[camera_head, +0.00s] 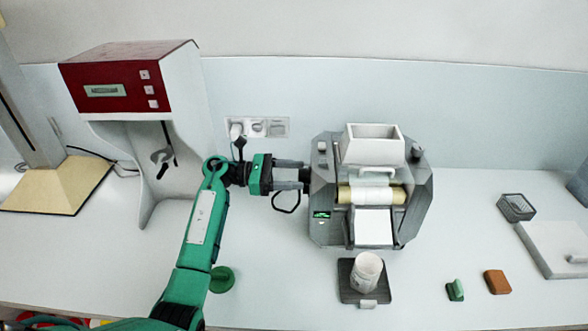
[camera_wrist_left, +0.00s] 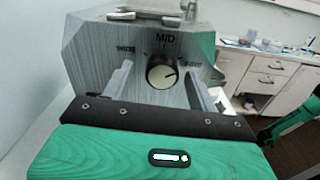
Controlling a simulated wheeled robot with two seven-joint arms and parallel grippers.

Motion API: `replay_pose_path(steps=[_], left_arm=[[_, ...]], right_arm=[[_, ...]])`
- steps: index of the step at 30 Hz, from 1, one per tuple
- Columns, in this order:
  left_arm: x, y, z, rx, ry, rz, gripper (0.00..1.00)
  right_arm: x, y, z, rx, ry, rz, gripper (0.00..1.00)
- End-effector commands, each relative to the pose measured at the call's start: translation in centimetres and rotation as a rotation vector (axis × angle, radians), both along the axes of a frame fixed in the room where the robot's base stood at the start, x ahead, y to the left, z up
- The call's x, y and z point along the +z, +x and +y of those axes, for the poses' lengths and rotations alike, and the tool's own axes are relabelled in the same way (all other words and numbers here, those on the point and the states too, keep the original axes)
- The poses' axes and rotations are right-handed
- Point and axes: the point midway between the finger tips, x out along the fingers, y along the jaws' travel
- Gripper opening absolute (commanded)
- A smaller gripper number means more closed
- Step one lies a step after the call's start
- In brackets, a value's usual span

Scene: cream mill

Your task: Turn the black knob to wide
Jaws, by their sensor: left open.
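The mill (camera_head: 325,200) is a grey machine with a white hopper on top. My left gripper (camera_head: 305,175) is open at the mill's left side. In the left wrist view its fingers (camera_wrist_left: 163,88) stand on either side of the knob, with gaps visible. My right gripper is not in view.
A red-and-white machine (camera_head: 115,80) stands at the left. A cup (camera_head: 367,270) stands on a dark scale (camera_head: 346,282) in front of the mill. Green (camera_head: 455,290) and brown (camera_head: 497,281) blocks lie at the right. A green round object (camera_head: 222,279) is near my left arm.

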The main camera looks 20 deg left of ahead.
Motion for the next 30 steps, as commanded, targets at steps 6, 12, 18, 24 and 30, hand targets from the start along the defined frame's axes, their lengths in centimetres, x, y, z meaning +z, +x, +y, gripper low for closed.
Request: replay_pose_path(steps=[6, 12, 18, 24, 30], left_arm=[[0.0, 0.1, -0.5, 0.0, 0.0, 0.0, 0.59], [0.0, 0.1, -0.5, 0.0, 0.0, 0.0, 0.46], [0.0, 0.1, -0.4, 0.001, 0.0, 0.0, 0.15], [-0.1, 0.1, -0.4, 0.0, -0.001, 0.007, 0.15], [-0.5, 0.1, -0.3, 0.001, -0.012, 0.054, 0.15]], right_arm=[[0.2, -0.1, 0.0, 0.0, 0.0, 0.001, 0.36], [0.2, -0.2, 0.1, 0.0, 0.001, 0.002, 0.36], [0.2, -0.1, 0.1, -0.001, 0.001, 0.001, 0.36], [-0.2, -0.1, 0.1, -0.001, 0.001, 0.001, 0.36], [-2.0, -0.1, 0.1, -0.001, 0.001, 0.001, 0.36]])
